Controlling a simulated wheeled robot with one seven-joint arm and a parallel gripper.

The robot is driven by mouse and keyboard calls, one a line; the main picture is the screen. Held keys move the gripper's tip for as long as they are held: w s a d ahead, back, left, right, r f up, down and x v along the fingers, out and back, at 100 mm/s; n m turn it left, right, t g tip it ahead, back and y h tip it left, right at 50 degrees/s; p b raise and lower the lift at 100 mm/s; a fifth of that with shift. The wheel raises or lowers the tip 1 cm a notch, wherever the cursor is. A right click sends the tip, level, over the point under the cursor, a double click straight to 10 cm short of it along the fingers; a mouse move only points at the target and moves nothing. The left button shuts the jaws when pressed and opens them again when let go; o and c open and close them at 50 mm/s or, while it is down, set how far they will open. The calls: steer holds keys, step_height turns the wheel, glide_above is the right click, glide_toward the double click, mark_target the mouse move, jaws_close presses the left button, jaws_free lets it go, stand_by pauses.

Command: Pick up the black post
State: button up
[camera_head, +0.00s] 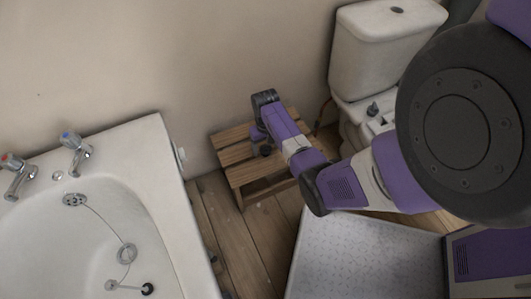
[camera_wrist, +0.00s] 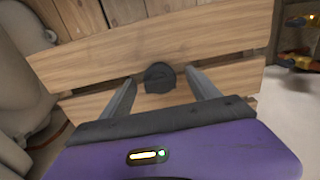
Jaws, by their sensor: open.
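The black post (camera_wrist: 159,78) is a short, dark, round-topped piece on the slats of a wooden stool (camera_wrist: 225,45). In the wrist view my gripper (camera_wrist: 166,88) is open, with one grey finger to the left of the post and one to the right. Clear gaps show between the post and both fingers. In the head view the post (camera_head: 266,150) shows as a small dark shape on the stool (camera_head: 232,153), beside the end of my arm. My arm hides part of the stool, and the fingertips are hard to make out there.
A white bathtub (camera_head: 175,215) with two taps stands at the left. A toilet (camera_head: 375,60) stands behind and right of the stool, with a dark fitting (camera_head: 373,110) on it. A grey textured tray (camera_head: 365,250) lies in front. Bare floorboards (camera_head: 240,235) show between tub and tray.

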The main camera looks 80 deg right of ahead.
steer(key=c, duration=1.5)
steer(key=shift+r, duration=0.1)
step_height(320, 180, up, 20)
steer(key=p, duration=0.6)
